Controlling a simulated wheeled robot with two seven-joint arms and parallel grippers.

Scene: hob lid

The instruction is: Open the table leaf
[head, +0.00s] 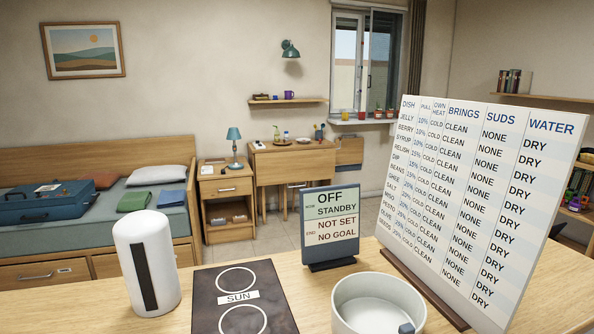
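A small wooden table (292,162) stands against the back wall, between the nightstand and the window. A wooden panel (349,151) shows at the table's right end. It may be the table leaf, but I cannot tell how it is joined or whether it is folded. Small items, among them a plate (304,141) and a bottle (277,134), stand on the table top. The sign in front hides part of the table's lower right. Neither of my grippers is in view.
A near counter (67,304) holds a white cylinder (146,262), a dark hob plate (238,296), a status sign (330,227), a white pot (378,304) and a large chart board (484,200). A bed (100,228) and nightstand (228,190) stand beyond. Some floor shows between.

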